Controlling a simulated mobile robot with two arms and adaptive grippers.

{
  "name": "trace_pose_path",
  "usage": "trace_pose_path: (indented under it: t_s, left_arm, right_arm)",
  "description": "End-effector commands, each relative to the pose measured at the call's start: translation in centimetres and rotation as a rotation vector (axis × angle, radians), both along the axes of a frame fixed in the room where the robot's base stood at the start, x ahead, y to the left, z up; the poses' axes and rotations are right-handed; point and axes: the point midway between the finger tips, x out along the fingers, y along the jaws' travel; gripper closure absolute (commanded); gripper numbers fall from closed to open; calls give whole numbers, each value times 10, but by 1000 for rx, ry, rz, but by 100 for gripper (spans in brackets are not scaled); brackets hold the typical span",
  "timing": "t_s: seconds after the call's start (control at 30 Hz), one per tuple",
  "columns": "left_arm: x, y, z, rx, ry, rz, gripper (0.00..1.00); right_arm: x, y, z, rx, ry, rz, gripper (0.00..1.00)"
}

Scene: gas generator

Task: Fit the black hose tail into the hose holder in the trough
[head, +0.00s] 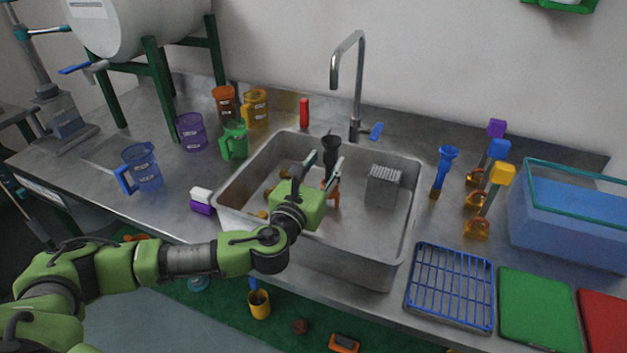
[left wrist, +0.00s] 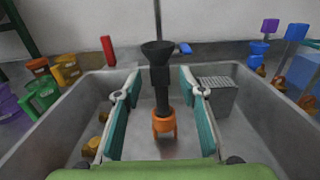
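The black hose tail (head: 331,148), with a flared top, stands upright in the trough (head: 403,220). In the left wrist view the hose tail (left wrist: 160,75) has its lower end at an orange holder (left wrist: 164,124); how deep it sits cannot be told. The orange holder (head: 334,196) is partly hidden by my gripper in the head view. My left gripper (head: 323,168) is open in the trough. In the wrist view its teal-padded fingers (left wrist: 160,95) are wide apart, with the hose tail showing between them and gaps on both sides. My right gripper is not in view.
A grey block (head: 382,187) stands to the right inside the trough, and small yellow-brown items lie at its left. The faucet (head: 356,85) rises behind. Coloured jugs (head: 235,141) stand left; a blue rack (head: 450,287) and blue bin (head: 565,215) are right.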

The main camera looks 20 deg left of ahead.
Motion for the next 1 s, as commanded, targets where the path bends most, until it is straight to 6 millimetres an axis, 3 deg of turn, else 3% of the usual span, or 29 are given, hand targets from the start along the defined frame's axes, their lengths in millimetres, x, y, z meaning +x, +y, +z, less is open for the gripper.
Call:
trace_pose_path:
  t_s: [0.2, 0.4, 0.6, 1.0]
  left_arm:
    - [-49, 2, -2, -1, 3, -1, 63]
    - [-78, 3, -1, 0, 1, 0, 63]
    - [-87, 3, 1, 0, -1, 0, 63]
    - [-87, 3, 1, 0, -1, 0, 63]
  right_arm:
    - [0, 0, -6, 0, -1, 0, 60]
    - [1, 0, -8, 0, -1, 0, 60]
    - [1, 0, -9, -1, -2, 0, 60]
    - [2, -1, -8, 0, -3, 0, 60]
